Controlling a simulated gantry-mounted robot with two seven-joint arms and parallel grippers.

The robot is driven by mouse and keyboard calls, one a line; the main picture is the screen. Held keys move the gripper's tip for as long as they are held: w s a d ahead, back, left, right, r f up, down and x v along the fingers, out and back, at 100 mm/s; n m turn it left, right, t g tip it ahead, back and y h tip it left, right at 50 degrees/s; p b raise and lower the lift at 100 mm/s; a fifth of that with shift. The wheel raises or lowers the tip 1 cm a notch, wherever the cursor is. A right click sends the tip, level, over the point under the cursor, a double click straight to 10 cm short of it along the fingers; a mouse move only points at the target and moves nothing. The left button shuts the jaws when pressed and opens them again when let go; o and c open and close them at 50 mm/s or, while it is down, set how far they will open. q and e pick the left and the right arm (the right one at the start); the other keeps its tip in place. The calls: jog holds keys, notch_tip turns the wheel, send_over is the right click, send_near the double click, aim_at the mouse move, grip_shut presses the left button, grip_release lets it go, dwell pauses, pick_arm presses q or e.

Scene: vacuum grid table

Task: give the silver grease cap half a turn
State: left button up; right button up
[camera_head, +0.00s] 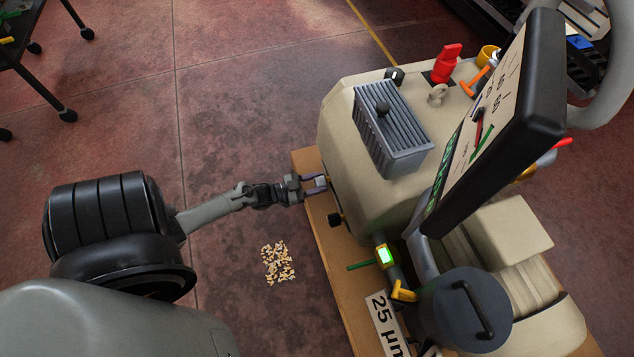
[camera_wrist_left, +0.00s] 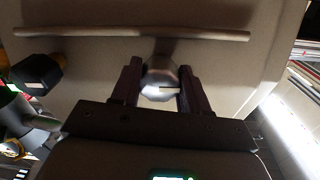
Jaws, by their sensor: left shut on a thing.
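The silver grease cap (camera_wrist_left: 160,80) is a rounded, shiny piece with a pale slot-like mark, on the side of the beige machine (camera_head: 345,130). In the head view only a small bit of the cap (camera_head: 321,181) shows between the finger ends. My left gripper (camera_head: 315,184) reaches in from the left and is shut on the cap. In the left wrist view its dark fingers (camera_wrist_left: 158,88) lie on both sides of the cap. My right gripper is in neither view.
A thin bar (camera_wrist_left: 130,33) runs across just above the cap in the left wrist view. A black knob (camera_head: 335,219) sits below the gripper. The machine stands on a brown base (camera_head: 345,290). Small tan pieces (camera_head: 278,263) lie on the otherwise clear red floor nearby.

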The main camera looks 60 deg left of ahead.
pick_arm(q)
jog(key=shift+m, duration=0.4)
